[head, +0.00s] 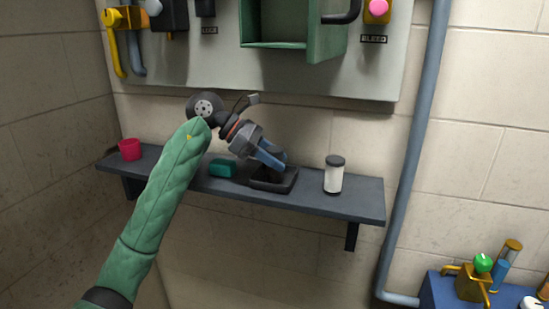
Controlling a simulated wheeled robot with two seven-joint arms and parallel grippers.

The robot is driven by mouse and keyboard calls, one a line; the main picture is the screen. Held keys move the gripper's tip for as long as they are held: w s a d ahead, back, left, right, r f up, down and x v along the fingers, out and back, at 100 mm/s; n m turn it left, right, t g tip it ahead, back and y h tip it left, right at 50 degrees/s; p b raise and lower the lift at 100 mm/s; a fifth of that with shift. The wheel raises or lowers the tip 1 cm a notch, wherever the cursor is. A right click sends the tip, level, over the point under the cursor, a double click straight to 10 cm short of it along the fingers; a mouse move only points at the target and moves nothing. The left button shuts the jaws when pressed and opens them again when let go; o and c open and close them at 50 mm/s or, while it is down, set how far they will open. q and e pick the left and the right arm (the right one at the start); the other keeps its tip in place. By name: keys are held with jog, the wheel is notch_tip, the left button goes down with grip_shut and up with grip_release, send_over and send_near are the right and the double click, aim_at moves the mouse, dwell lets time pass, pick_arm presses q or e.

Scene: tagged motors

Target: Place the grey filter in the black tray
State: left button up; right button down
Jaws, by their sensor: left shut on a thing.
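My left arm, in a green sleeve, reaches up from the lower left to the shelf. My left gripper (272,163) points down to the right with blue fingers, just over the black tray (291,183). It is shut on a dark grey thing (279,157), which looks like the grey filter and is mostly hidden by the fingers. I cannot tell whether this thing touches the tray's floor. The black tray sits on the shelf, its rim partly covered by the gripper. My right gripper is not in view.
The dark shelf (355,203) holds a red cup (130,150), a teal block (222,168) left of the tray and a white jar with a dark lid (333,178) right of it. A panel with an open green box (275,45) hangs above. A pipe (410,150) runs down at right.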

pick_arm(q)
jog(key=o, duration=1)
pick_arm(e)
jog(key=shift+w+r, duration=0.15)
jog(key=shift+r, duration=0.25)
